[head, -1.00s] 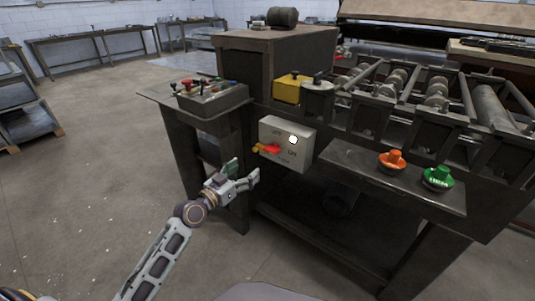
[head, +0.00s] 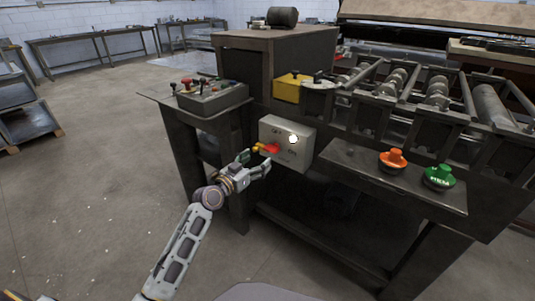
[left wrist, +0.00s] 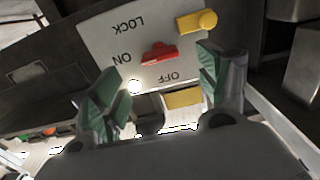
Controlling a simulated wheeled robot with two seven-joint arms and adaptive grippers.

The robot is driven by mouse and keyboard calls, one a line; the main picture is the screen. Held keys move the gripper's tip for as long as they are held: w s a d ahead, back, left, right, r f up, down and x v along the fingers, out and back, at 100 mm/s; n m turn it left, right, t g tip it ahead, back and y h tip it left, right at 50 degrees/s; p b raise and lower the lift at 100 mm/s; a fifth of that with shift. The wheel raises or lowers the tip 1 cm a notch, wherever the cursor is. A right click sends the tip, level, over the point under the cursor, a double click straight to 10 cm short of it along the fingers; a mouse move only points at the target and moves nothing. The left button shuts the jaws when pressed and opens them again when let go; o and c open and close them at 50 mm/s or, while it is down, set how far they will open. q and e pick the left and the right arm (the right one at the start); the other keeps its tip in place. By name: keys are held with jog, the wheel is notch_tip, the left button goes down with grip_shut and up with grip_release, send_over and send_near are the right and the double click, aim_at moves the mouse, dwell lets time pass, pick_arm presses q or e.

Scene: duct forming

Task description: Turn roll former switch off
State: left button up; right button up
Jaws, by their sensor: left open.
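The roll former switch is a grey-white box (head: 298,158) on the front of the machine, with a red handle (head: 268,148) and a yellow knob (head: 255,148) at its left. In the left wrist view the red handle (left wrist: 160,53) sits on the panel (left wrist: 108,42) marked LOCK, ON and OFF, which appears upside down. The yellow knob (left wrist: 198,21) is at the panel's edge. My left gripper (head: 256,163) is open just in front of and below the handle. In the left wrist view its green-padded fingers (left wrist: 163,92) stand either side below the handle, apart from it. My right gripper is not in view.
A control box (head: 212,97) with several levers stands on the side table at left. An orange button (head: 393,161) and a green button (head: 439,177) sit on the shelf to the right.

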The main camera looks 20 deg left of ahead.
aim_at(268, 151)
pick_arm(q)
jog(key=b+x, duration=0.1)
jog(key=x, duration=0.5)
jog(key=shift+w+d, duration=0.15)
jog(key=shift+w, duration=0.25)
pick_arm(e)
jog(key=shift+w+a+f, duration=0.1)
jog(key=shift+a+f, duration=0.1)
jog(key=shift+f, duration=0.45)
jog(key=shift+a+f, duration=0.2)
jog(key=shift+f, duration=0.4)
pick_arm(q)
jog(key=shift+c, duration=0.3)
jog(key=c, duration=0.9)
jog(key=shift+c, duration=0.2)
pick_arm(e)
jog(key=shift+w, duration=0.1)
